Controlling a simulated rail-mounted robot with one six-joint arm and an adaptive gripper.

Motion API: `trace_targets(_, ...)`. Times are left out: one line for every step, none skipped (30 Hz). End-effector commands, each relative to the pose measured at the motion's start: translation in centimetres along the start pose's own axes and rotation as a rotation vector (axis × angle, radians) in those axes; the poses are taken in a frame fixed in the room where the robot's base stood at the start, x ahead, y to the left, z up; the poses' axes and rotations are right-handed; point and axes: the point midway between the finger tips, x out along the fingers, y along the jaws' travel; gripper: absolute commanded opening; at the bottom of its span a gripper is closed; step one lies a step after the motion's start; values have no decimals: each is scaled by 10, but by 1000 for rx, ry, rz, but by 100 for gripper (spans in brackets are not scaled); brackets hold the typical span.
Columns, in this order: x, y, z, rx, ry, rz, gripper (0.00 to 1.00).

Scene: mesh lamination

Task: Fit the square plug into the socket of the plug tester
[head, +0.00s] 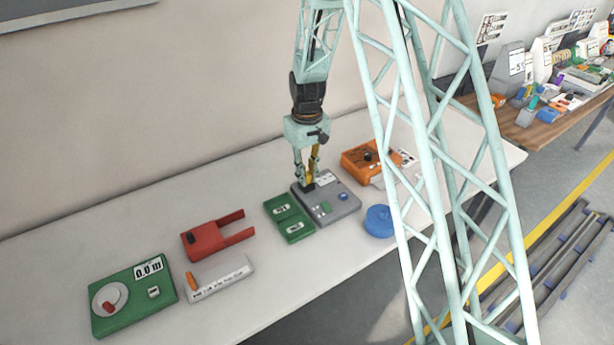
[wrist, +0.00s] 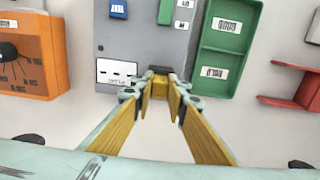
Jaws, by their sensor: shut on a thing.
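The plug tester is a grey box (head: 338,207) on the white table, with a blue button, a green part and white labels. It also fills the upper middle of the wrist view (wrist: 130,42). My gripper (head: 308,181) points down over the tester's left back corner. In the wrist view its yellow-padded fingers (wrist: 161,94) are shut on a small block, which I take to be the square plug (wrist: 160,88). Dark material shows at the tips, against the tester's top face. The socket is hidden, and I cannot tell how deep the plug sits.
A green two-compartment tray (head: 291,237) is close to the tester's left. An orange box (head: 358,163) stands behind right, a blue round thing (head: 379,221) in front right. A red forked piece (head: 207,240), a grey box (head: 222,280) and a green scale (head: 135,312) are further left.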

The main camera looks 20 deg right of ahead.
Motion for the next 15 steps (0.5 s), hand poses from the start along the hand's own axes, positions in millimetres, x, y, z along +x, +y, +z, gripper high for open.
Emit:
trace_targets(1, 0, 0, 0, 0, 0, 1)
trace_targets(2, 0, 0, 0, 0, 0, 1)
trace_targets(2, 0, 0, 0, 0, 0, 14)
trace_targets(2, 0, 0, 0, 0, 0, 17)
trace_targets(1, 0, 0, 0, 0, 0, 20)
trace_targets(1, 0, 0, 0, 0, 0, 24)
trace_targets(1, 0, 0, 0, 0, 0, 26)
trace_targets(1, 0, 0, 0, 0, 0, 29)
trace_targets(2, 0, 0, 0, 0, 0, 30)
trace_targets(2, 0, 0, 0, 0, 0, 30)
trace_targets(2, 0, 0, 0, 0, 0, 30)
trace_targets(1, 0, 0, 0, 0, 0, 30)
trace_targets(1, 0, 0, 0, 0, 0, 30)
trace_targets(1, 0, 0, 0, 0, 0, 30)
trace_targets(2, 0, 0, 0, 0, 0, 30)
